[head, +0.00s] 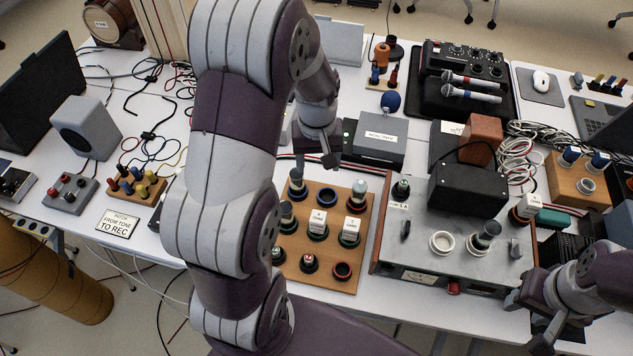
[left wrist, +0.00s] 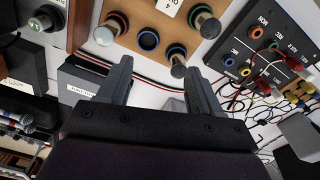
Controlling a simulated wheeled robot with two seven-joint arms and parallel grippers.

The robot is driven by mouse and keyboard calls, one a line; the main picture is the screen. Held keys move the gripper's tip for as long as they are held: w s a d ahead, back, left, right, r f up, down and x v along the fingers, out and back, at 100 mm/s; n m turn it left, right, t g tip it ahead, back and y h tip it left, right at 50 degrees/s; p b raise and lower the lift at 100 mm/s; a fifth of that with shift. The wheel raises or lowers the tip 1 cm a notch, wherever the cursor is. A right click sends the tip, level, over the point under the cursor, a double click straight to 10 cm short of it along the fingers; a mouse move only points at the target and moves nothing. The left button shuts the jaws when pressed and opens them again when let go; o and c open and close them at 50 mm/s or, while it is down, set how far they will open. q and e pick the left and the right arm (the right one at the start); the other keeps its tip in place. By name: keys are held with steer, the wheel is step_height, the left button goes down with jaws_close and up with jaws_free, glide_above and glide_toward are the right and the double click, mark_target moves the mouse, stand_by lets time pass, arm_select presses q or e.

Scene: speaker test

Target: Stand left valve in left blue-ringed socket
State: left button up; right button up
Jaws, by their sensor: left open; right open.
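A wooden board (head: 375,212) holds several valves in ringed sockets. Its blue-ringed socket (head: 327,196) in the back row is empty; it shows in the left wrist view (left wrist: 149,40). A dark valve with a silvery top (head: 296,180) stands to its left, and a pale-topped valve (head: 357,192) to its right; in the left wrist view these sides are swapped. Another valve (head: 485,235) stands on the grey chassis. My left gripper (left wrist: 158,74) is open and empty, above the board's back edge. My right gripper (head: 527,320) is open and empty at the chassis's front right corner.
The grey chassis (head: 415,258) carries a white-ringed socket (head: 442,241) and a black box (head: 467,190). A grey box (head: 380,140) stands behind the board. A wooden block (head: 568,187) with blue-topped parts stands at the right. My left arm hides the table left of the board.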

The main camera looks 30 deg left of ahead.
arm_select(q)
steer(key=s+d+r+m+t, duration=0.1)
steer(key=s+d+r+m, duration=0.1)
steer(key=s+d+m, duration=0.5)
steer(key=s+d, duration=0.2)
steer(key=s, duration=0.1)
steer(key=shift+d+r, duration=0.2)
steer(key=shift+r, duration=0.15)
stand_by(0.5)
